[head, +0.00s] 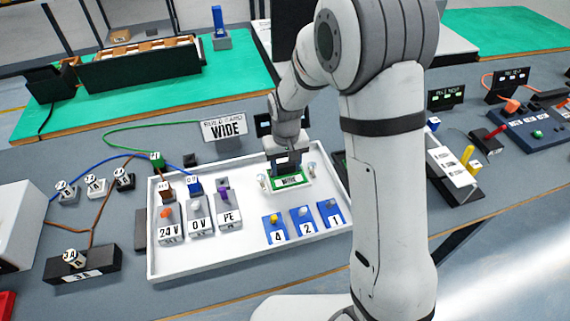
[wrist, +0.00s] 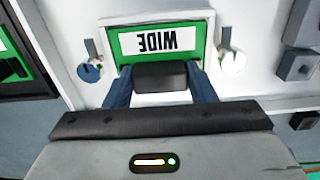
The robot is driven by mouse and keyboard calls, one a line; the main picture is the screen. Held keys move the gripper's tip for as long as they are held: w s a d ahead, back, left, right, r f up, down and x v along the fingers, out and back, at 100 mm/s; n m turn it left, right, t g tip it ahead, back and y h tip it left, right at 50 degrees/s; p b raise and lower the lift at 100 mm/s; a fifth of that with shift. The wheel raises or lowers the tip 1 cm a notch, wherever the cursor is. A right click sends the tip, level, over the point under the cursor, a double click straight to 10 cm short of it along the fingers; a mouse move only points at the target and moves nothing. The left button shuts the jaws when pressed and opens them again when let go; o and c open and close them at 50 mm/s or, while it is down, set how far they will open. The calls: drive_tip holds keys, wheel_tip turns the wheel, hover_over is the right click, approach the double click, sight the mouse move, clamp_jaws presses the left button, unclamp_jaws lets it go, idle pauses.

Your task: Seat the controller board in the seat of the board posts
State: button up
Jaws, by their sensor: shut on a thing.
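The controller board is a green board (wrist: 198,30) with a white label reading WIDE. It also shows in the head view (head: 288,180), at the back of the white tray. My gripper (wrist: 160,80) is shut on a dark block on the board's near edge, and it also shows in the head view (head: 284,163). The board lies over a white seat (wrist: 150,17) between two round-headed posts, the left post (wrist: 90,70) and the right post (wrist: 232,62). I cannot tell whether the board is fully down. The fingers hide its near edge.
The white tray (head: 200,268) also holds blocks marked 24 V (head: 168,232), 0 V and PE, and blue blocks (head: 275,228) marked 4, 2 and 1. A BUILD CARD sign reading WIDE (head: 225,128) stands behind. A black 3A block (head: 82,265) stands left of the tray.

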sight(286, 165)
drive_tip(key=shift+f, duration=0.1)
drive_tip(key=shift+f, duration=0.15)
drive_tip(key=o, duration=1)
wheel_tip(286, 165, up, 12)
drive_tip(key=s+d+r+m+t, duration=0.1)
drive_tip(key=s+d+r, duration=0.2)
drive_tip(key=s+d, duration=0.4)
drive_tip(key=s+d+r+m+t, duration=0.1)
drive_tip(key=s+d+r+m, duration=0.1)
drive_tip(key=s+d, duration=0.5)
drive_tip(key=s+r, duration=0.1)
drive_tip(key=s, duration=0.5)
drive_tip(key=shift+s+d+r+t, duration=0.15)
drive_tip(key=shift+r+t, duration=0.1)
drive_tip(key=shift+t, duration=0.05)
